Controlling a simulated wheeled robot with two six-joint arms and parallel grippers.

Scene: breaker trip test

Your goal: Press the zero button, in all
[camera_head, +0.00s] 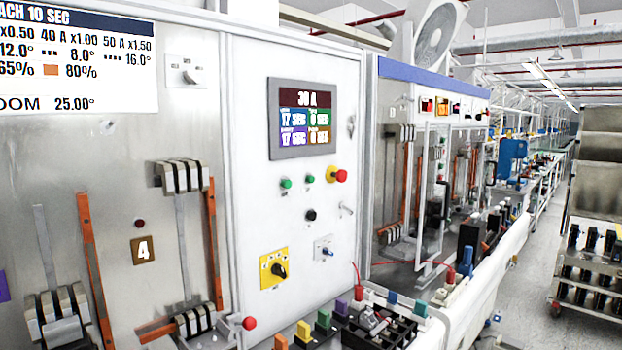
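A white control panel (257,110) stands upright in the middle of the head view. It carries two green buttons (286,183), a black button (311,215) and a red mushroom button (340,176) on a yellow collar. Their labels are too small to read, so I cannot tell which is the zero button. Above them a screen (303,118) shows 30 A and several coloured time fields. Below are a black rotary knob (279,270) on a yellow plate and a small blue-tipped switch (327,251). Neither of my grippers is clearly in view.
A grey panel (120,190) with clamps and orange bars stands left, under a white chart (75,60). A trolley (585,300) stands right, beside open floor (535,275).

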